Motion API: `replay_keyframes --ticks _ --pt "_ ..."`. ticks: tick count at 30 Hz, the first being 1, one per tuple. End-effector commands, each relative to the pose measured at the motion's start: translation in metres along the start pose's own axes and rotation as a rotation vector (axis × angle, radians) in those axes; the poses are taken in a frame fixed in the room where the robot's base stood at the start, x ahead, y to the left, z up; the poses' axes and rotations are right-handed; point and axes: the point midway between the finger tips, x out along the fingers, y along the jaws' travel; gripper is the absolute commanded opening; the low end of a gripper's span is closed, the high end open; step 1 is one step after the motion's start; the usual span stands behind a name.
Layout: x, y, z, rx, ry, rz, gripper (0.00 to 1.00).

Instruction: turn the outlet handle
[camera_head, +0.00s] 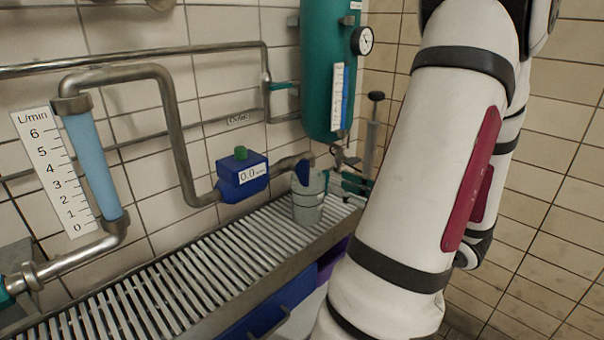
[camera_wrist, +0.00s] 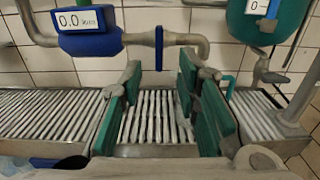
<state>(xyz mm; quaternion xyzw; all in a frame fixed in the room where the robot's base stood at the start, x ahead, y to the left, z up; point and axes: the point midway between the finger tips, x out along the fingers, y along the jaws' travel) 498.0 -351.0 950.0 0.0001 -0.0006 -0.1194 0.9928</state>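In the head view a small teal lever (camera_head: 283,86) sits on a wall pipe left of the green tank (camera_head: 330,70). A small label (camera_head: 238,118) nearby seems to read "Outlet". A blue disc-shaped handle (camera_head: 303,172) is on the pipe right of the blue flowmeter (camera_head: 243,180); I cannot tell which is the outlet handle. In the wrist view the blue handle (camera_wrist: 159,48) appears edge-on beyond the gap of my gripper (camera_wrist: 160,82). My gripper is open and empty, its teal fingers apart over the grating. In the head view my arm hides most of it.
The slatted metal grating (camera_head: 120,295) runs along the tiled wall. A pale grey-green, bucket-like shape (camera_head: 308,207) shows below the blue handle. A blue tube gauge (camera_head: 93,165) is at the left. The tank's tap (camera_wrist: 265,70) is right of my fingers.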

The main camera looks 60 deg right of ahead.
Motion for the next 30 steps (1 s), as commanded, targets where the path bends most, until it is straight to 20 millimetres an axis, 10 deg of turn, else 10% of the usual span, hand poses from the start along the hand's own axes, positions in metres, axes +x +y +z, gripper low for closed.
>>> replay_keyframes --ticks 15,30 --pt "0.097 0.002 -0.001 0.0 0.0 0.006 0.3" --pt "0.118 0.002 0.0 0.0 0.001 0.004 0.3"
